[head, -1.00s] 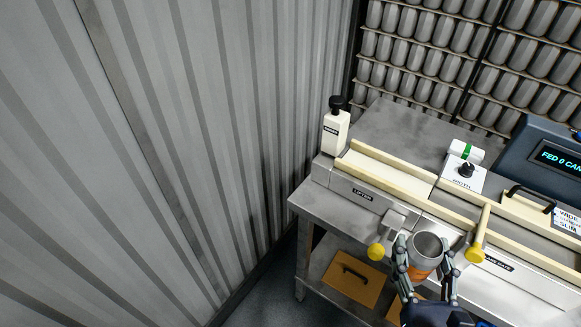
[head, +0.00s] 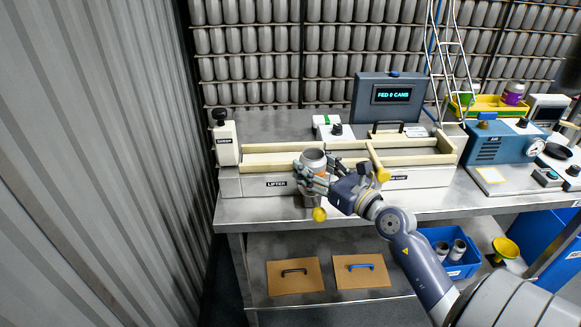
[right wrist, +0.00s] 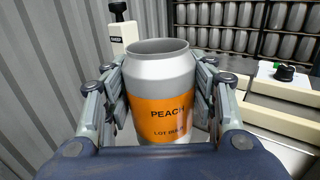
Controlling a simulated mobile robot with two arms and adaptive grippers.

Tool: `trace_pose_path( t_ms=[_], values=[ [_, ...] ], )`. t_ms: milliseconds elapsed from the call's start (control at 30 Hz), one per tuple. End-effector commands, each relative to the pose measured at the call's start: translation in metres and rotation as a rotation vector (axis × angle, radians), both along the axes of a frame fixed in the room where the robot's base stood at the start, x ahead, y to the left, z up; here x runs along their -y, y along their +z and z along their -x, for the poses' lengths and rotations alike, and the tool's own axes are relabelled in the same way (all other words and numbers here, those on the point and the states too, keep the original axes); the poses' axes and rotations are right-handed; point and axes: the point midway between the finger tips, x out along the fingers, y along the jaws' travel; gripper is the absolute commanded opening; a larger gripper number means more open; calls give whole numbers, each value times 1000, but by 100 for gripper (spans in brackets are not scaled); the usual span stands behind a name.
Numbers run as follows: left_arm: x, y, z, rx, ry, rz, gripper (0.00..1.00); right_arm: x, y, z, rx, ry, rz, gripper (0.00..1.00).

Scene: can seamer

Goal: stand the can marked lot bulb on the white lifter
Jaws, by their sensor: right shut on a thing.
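An open-topped silver can (head: 313,157) with an orange band is upright in my right gripper (head: 316,172). In the right wrist view the can (right wrist: 161,95) reads PEACH, with smaller print below that looks like LOT BULB. The fingers of my right gripper (right wrist: 160,80) are closed around its sides. The white lifter (head: 268,162) lies at the left end of the machine, between cream rails, above a LIFTER label. The can is at the front rail, right of that label. My fingers hide the can's lower part. My left gripper is not in view.
A white post with a black knob (head: 221,118) stands at the machine's left end. Yellow knobs (head: 319,214) stick out at the front. A blue-grey display (head: 388,98) reads FED 0 CANS. A blue crate (head: 463,268) with cans stands at lower right.

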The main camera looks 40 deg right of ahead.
Motion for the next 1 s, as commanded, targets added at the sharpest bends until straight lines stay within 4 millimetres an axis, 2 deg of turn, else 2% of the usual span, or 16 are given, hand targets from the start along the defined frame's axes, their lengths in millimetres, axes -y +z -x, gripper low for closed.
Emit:
trace_pose_path(
  t_ms=[33,100,200,300,433,800,1000],
  values=[
    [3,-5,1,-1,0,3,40,15,8,-5,5,-13,5,40],
    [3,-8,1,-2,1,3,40,31,18,-10,3,-27,4,40],
    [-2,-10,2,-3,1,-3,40,47,28,-13,1,-42,1,40],
    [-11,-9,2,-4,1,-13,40,53,34,-18,-1,-49,-1,40],
    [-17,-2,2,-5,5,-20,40,50,35,-38,-1,-49,-4,40],
    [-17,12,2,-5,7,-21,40,32,27,-122,0,-49,-3,40],
    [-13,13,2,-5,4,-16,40,24,21,-158,0,-50,-3,40]
  ],
)
